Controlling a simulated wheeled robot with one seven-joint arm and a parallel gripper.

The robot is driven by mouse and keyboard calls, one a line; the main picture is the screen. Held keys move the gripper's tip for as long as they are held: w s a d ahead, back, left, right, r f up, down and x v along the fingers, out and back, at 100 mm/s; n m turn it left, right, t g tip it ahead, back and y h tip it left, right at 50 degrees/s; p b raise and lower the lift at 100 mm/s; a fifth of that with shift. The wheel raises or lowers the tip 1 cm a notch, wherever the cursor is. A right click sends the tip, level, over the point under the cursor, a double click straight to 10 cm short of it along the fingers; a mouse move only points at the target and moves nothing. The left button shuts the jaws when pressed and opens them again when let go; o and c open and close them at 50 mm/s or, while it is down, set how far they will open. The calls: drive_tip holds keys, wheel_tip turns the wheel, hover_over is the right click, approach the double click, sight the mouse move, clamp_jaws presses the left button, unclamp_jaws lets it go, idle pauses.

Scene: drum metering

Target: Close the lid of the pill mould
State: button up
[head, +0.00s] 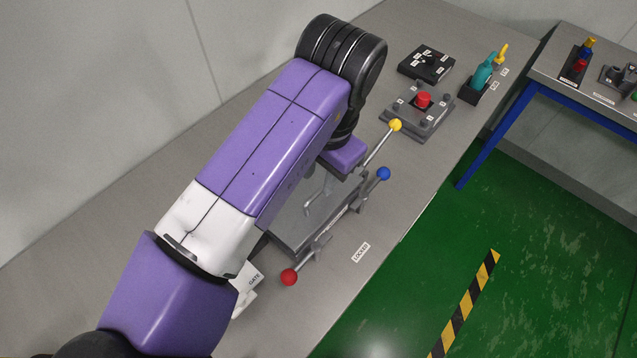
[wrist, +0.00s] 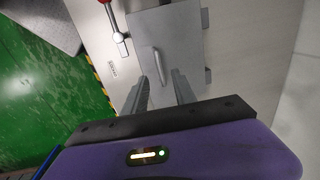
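A flat grey plate (wrist: 180,28) with a curved bar handle (wrist: 161,66) fills the middle of the wrist view; it looks like the lid of the pill mould. In the head view the grey unit (head: 291,238) shows beneath my arm, with much of it hidden. My gripper (wrist: 159,80) is open above the plate. Its two fingers are apart, one on each side of the handle's near end in the picture, and nothing is held between them. I cannot tell whether the fingers touch the plate or how far the lid is closed.
Levers with red (head: 289,277), blue (head: 383,173) and yellow (head: 396,125) balls stick out around the unit. Beyond are a red-button plate (head: 423,100), a black dial box (head: 427,63) and a teal bottle-like item (head: 482,77).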

sight(316, 193)
drive_tip(key=shift+w+a+f+p, duration=0.1)
drive_tip(key=shift+a+f+p, duration=0.05)
drive_tip(key=shift+f, duration=1.15)
drive_tip(key=shift+w+a+f+p, duration=0.1)
drive_tip(key=shift+f+p, duration=0.05)
drive_tip(key=shift+f, duration=1.15)
clamp_jaws()
